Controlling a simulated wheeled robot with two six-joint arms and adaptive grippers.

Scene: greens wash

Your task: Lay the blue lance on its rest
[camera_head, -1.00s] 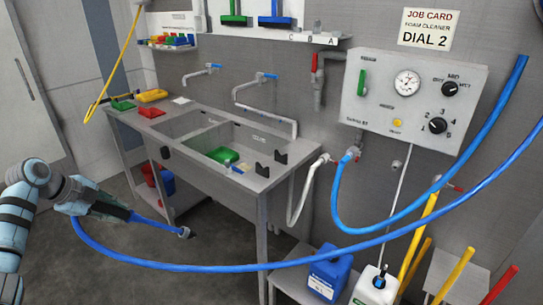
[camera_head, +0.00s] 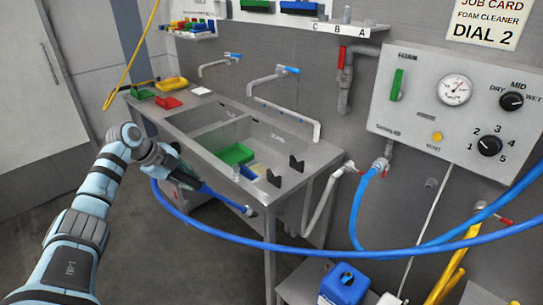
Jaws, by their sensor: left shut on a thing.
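My left gripper (camera_head: 190,182) is shut on the blue lance (camera_head: 222,198). The lance slants down to the right, and its grey nozzle end (camera_head: 249,211) shows in front of the sink unit's front panel. A blue hose (camera_head: 330,248) runs from the grip's side in a long curve to the right. Two dark notched brackets, a nearer one (camera_head: 273,178) and a farther one (camera_head: 296,163), stand on the right end of the sink unit and look like the rest. The lance is apart from them, to their left and lower in the picture. My right gripper is out of view.
The steel sink unit (camera_head: 205,158) holds a green tray (camera_head: 236,153) in its basin. A control panel (camera_head: 450,105) with dials hangs on the right wall. A blue canister (camera_head: 344,284) and yellow poles (camera_head: 455,265) stand at lower right, beyond the hose.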

